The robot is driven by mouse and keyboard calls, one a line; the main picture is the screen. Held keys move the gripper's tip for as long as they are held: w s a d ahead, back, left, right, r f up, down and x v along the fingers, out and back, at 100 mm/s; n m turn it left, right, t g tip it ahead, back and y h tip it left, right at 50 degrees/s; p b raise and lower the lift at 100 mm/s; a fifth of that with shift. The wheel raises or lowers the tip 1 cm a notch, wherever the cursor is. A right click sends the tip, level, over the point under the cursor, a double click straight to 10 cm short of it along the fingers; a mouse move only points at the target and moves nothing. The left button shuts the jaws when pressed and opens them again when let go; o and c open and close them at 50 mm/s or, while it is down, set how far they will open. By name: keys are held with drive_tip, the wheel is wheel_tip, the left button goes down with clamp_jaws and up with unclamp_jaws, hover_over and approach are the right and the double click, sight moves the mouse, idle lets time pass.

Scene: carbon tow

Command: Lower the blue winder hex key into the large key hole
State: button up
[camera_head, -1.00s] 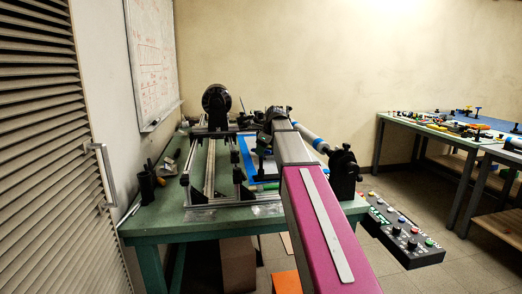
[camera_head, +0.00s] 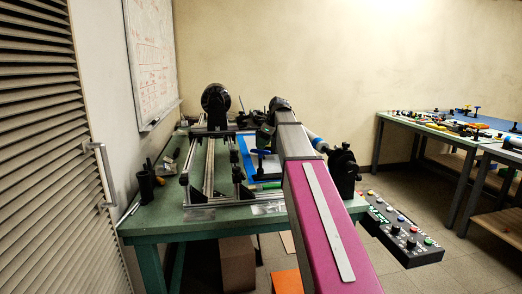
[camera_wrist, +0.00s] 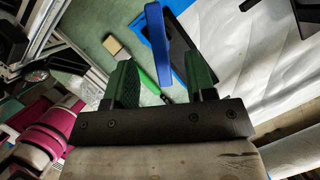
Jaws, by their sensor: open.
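In the wrist view, my gripper (camera_wrist: 163,58) has its two green fingers spread wide apart. The long blue handle of the winder hex key (camera_wrist: 158,28) runs up the picture between and beyond the fingertips, with a gap on either side. The key's shaft and tip are hidden. In the head view, a small blue bar (camera_head: 262,152), which looks like the same handle, shows just left of my arm over a dark plate. My gripper is mostly hidden behind my arm there. I cannot make out the large key hole.
A blue-edged board with a dark panel (camera_wrist: 180,45), a green-handled tool (camera_wrist: 148,82) and a tan block (camera_wrist: 113,45) lie below my gripper. The winder's metal frame (camera_head: 208,170) is on the green table (camera_head: 160,217). A button panel (camera_head: 402,232) is at right.

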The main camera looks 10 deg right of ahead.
drive_tip(key=v, duration=0.6)
drive_tip(key=shift+d+r, duration=0.1)
drive_tip(key=shift+r, duration=0.15)
drive_tip(key=shift+s, duration=0.1)
